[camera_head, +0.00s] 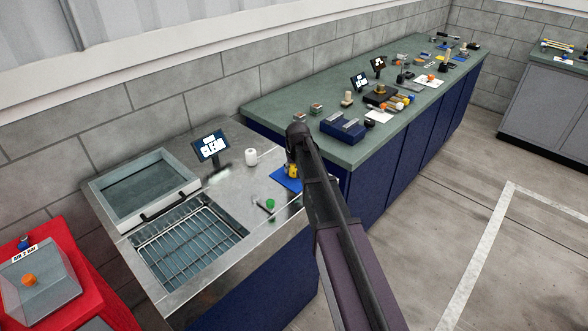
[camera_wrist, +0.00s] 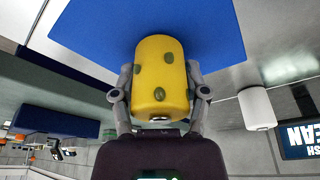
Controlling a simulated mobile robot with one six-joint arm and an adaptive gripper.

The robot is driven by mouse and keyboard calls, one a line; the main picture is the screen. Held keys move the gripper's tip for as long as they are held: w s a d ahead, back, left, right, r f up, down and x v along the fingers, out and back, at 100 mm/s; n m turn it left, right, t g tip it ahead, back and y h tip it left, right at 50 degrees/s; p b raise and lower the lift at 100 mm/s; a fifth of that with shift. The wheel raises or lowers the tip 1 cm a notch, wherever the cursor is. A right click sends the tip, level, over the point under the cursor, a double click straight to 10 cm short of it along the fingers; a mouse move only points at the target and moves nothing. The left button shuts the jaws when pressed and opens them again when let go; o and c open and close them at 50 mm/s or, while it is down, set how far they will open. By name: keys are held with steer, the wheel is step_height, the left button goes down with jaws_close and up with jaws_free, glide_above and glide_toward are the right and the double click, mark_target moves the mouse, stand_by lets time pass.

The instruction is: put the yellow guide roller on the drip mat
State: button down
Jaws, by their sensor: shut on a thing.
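The yellow guide roller (camera_wrist: 161,78) has dark green spots and sits between the two fingers of my gripper (camera_wrist: 160,88) in the wrist view. The fingers press on it from both sides. In the head view the roller (camera_head: 291,170) shows as a small yellow shape, partly hidden by my arm. The blue drip mat (camera_wrist: 100,25) lies behind and under the roller in the wrist view. In the head view the mat (camera_head: 283,181) lies on the steel counter, partly covered by my arm. I cannot tell whether the roller touches the mat.
A white roller (camera_head: 251,157) stands on the steel counter (camera_head: 235,190) left of the mat. A small screen (camera_head: 212,146) stands behind it. A green-topped item (camera_head: 270,204) is in front of the mat. A wire rack (camera_head: 187,237) fills the sink. A cluttered green bench (camera_head: 290,95) adjoins at right.

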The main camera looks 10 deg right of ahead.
steer(key=shift+f, duration=0.2)
steer(key=shift+c, duration=0.5)
jaws_free()
steer(key=shift+r, duration=0.1)
steer(key=shift+r, duration=0.1)
steer(key=p+v, duration=1.1)
steer(key=v, duration=0.1)
steer(key=shift+p, duration=0.4)
steer(key=shift+r, duration=0.1)
steer(key=s+g, duration=0.3)
steer(key=s, duration=2.3)
steer(key=shift+f, duration=0.35)
